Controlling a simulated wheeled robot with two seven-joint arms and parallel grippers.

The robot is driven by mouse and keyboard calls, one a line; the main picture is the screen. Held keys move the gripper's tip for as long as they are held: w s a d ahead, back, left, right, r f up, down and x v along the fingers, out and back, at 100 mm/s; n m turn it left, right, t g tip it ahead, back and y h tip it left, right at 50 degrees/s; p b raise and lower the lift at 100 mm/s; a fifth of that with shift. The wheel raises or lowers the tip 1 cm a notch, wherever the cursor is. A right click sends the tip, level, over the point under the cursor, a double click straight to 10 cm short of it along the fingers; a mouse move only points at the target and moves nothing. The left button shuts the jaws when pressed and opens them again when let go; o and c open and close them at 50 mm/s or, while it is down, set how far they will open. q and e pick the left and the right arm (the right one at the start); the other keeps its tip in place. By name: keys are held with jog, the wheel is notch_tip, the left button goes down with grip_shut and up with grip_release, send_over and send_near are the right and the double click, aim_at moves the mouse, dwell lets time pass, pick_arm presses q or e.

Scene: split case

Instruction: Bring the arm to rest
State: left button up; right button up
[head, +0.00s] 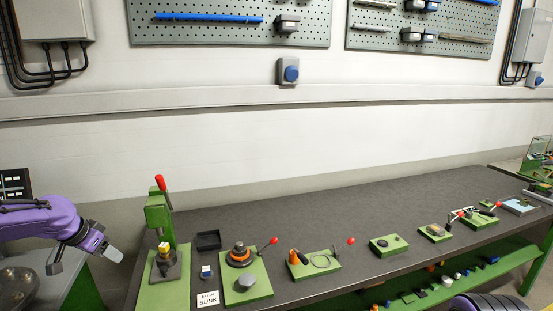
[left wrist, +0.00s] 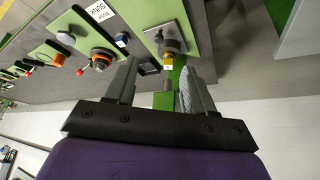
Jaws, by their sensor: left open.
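My left arm, purple, comes in from the left in the head view. Its gripper (head: 112,254) hangs in the air left of the workbench and the green press (head: 157,222), apart from both. In the left wrist view, my left gripper (left wrist: 160,66) has its two grey fingers spread, with nothing held between them. The press base (left wrist: 159,38) with a small yellow-topped block (left wrist: 168,57) shows beyond the fingers. My right gripper is in neither view.
The dark workbench (head: 300,205) carries several green fixtures, such as one with an orange-ringed part (head: 240,256). A black tray (head: 208,240) and a white sign (head: 208,299) lie beside the press. A round metal dish (head: 15,287) is at far left. The air above the bench is clear.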

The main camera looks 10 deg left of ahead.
pick_arm(q)
jog(key=d+f+n+t+y+b, duration=0.2)
jog(key=d+f+n, duration=0.25)
jog(key=f, duration=0.35)
jog(key=d+f+n+t+y+b, duration=0.1)
jog(key=d+f+n+y+b, duration=0.15)
jog(key=f+n, duration=0.4)
jog(key=s+d+f+b, duration=0.1)
jog(key=s+d+f, duration=0.25)
jog(key=f, duration=0.35)
jog(key=s+d+f+b, duration=0.2)
jog(key=s+d+f, duration=0.1)
jog(key=s+f, duration=0.25)
jog(key=s+d+f+g+b, duration=0.1)
jog(key=s+d+f+b, duration=0.1)
jog(key=s+f, duration=0.4)
jog(key=s+d+f+m+g+b, duration=0.1)
jog(key=s+f, duration=0.5)
jog(key=s, duration=0.6)
jog(key=s+d+f+g+b, duration=0.3)
jog(key=s+d+f, duration=0.2)
jog(key=s, duration=0.4)
jog(key=shift+s+f+m+b, duration=0.15)
jog(key=shift+f+m+b, duration=0.2)
jog(key=shift+f, duration=0.55)
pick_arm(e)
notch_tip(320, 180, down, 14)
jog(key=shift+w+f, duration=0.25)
pick_arm(q)
jog(key=shift+d, duration=0.1)
